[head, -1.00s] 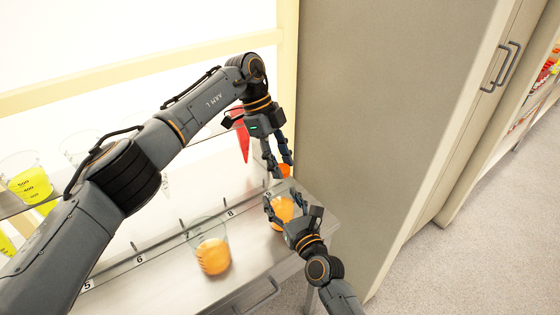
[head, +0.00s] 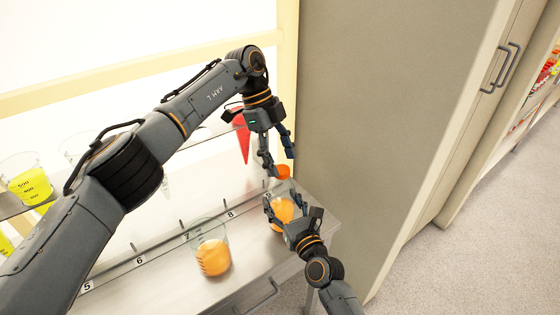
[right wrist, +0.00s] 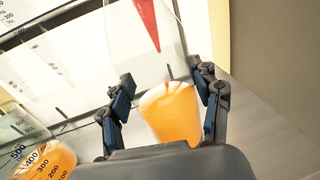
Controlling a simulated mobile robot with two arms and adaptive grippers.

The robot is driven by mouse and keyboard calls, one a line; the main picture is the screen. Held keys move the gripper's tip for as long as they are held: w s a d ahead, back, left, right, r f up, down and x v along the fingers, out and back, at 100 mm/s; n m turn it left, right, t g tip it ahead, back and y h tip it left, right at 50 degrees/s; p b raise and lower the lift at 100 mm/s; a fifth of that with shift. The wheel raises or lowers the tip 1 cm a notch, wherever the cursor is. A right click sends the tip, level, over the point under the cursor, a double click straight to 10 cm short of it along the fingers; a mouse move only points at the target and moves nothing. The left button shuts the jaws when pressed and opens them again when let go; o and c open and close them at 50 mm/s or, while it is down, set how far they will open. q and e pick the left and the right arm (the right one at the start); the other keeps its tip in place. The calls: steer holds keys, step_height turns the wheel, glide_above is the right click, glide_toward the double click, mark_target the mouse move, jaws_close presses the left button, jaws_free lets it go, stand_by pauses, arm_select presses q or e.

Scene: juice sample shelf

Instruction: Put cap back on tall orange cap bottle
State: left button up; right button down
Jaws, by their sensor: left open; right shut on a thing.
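The bottle (head: 281,212) holds orange liquid and stands at the right end of the shelf. My right gripper (head: 290,208) is shut around its body; in the right wrist view its fingers flank the bottle (right wrist: 170,115). The orange cap (head: 284,172) shows at the top of the bottle, and whether it is fully seated cannot be told. My left gripper (head: 280,166) points down just above the cap with its fingers spread open, one beside the cap's left edge. The cap does not show clearly in the right wrist view.
A beaker with orange liquid (head: 212,258) stands left of the bottle on the numbered shelf (head: 165,268). A red cone-shaped vessel (head: 243,142) is behind my left gripper. A yellow beaker (head: 28,183) is at far left. A grey cabinet wall (head: 370,130) rises close on the right.

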arm_select(q)
steer(key=shift+r, duration=1.55)
steer(key=shift+c, duration=0.4)
steer(key=shift+s+d+r+n+t+y, duration=0.1)
steer(key=shift+d+r+n+t+y, duration=0.1)
steer(key=shift+r+n+t+y, duration=0.5)
steer(key=n+y, duration=0.1)
steer(key=r+n+t+y, duration=0.1)
steer(key=n, duration=0.1)
steer(key=shift+s+r, duration=0.1)
steer(key=shift+r, duration=0.2)
steer(key=shift+f, duration=4)
